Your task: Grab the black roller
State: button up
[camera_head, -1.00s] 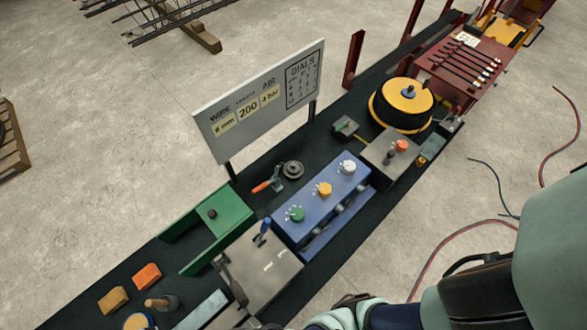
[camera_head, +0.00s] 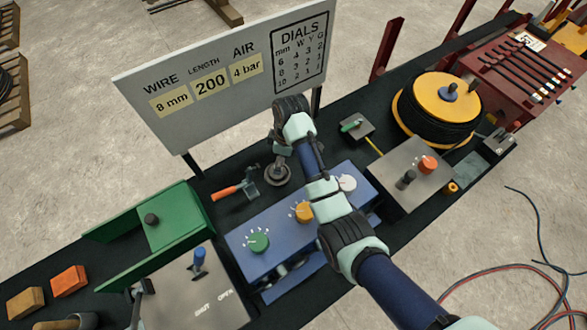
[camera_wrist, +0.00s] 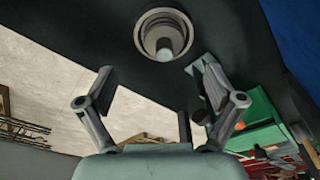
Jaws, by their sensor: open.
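A dark, round, grooved roller (camera_head: 278,174) lies on the black bench top behind the blue dial box, and I take it for the black roller. In the wrist view the roller (camera_wrist: 165,36) shows as grey and dark rings around a central pin, at the top of the picture. My gripper (camera_head: 281,148) hangs just above the roller, partly hidden by my wrist. In the wrist view my gripper (camera_wrist: 152,88) has its two fingers spread wide with nothing between them. The roller is beyond the fingertips, apart from them.
The blue dial box (camera_head: 250,267) stands in front of the roller. An orange-handled tool (camera_head: 228,192) lies to its left. The sign board (camera_head: 160,82) rises close behind. A green tray (camera_head: 177,222) stands left and a wire spool (camera_head: 440,105) right.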

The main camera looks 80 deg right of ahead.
jog(key=shift+w+a, duration=0.15)
jog(key=shift+w+a+f, duration=0.1)
jog(key=shift+w+f, duration=0.05)
jog(key=shift+f, duration=0.4)
jog(key=shift+w+a+f, duration=0.1)
jog(key=shift+f, duration=0.45)
jog(key=shift+w+f+b, duration=0.25)
jog(key=shift+f+b, duration=0.15)
jog(key=shift+f, duration=1)
jog(key=shift+w+f+b, duration=0.2)
jog(key=shift+f+b, duration=0.15)
jog(key=shift+f, duration=1)
jog(key=shift+r, duration=0.1)
jog(key=c, duration=1.6)
notch_tip(320, 180, up, 20)
jog(key=p, duration=0.7)
